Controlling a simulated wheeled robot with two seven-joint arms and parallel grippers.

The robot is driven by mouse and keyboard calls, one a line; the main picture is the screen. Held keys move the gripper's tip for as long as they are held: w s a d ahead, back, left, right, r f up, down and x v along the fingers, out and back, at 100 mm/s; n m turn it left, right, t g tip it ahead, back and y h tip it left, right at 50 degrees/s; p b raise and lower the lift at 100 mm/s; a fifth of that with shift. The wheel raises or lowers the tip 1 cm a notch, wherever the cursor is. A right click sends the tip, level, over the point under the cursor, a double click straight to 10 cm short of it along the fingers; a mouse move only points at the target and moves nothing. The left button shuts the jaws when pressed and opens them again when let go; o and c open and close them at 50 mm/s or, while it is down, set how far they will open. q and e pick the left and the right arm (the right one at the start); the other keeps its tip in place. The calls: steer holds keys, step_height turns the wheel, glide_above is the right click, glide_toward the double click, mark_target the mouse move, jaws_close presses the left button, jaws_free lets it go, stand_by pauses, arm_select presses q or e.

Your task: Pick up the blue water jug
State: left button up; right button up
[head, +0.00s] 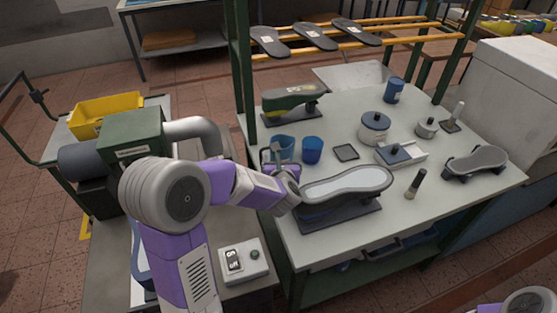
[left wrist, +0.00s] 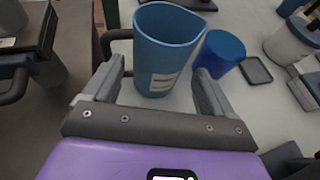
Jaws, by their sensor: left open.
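The blue water jug (head: 287,143) stands upright near the left edge of the worktable, partly hidden by my left gripper (head: 278,157). In the left wrist view the jug (left wrist: 168,48) is large, with a pale label on its side and a handle at the left. My left gripper (left wrist: 160,68) is open, its fingers on either side of the lower part of the jug. I cannot tell whether either finger touches it. My right gripper is out of view.
A darker blue cup (head: 312,150) stands just right of the jug, close to the right finger. A shoe form on a stand (head: 345,188) is nearby at the front. A green post (head: 243,75) rises behind at the left. A black square pad (head: 346,152) lies further right.

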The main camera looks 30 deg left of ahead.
arm_select(q)
steer(key=x, duration=0.6)
steer(key=shift+w+a+b, duration=0.1)
steer(key=shift+w+b, duration=0.05)
steer(key=shift+b, duration=0.2)
steer(key=shift+c, duration=0.2)
steer(key=c, duration=0.7)
steer(key=shift+c, duration=0.6)
steer(key=shift+r, duration=0.15)
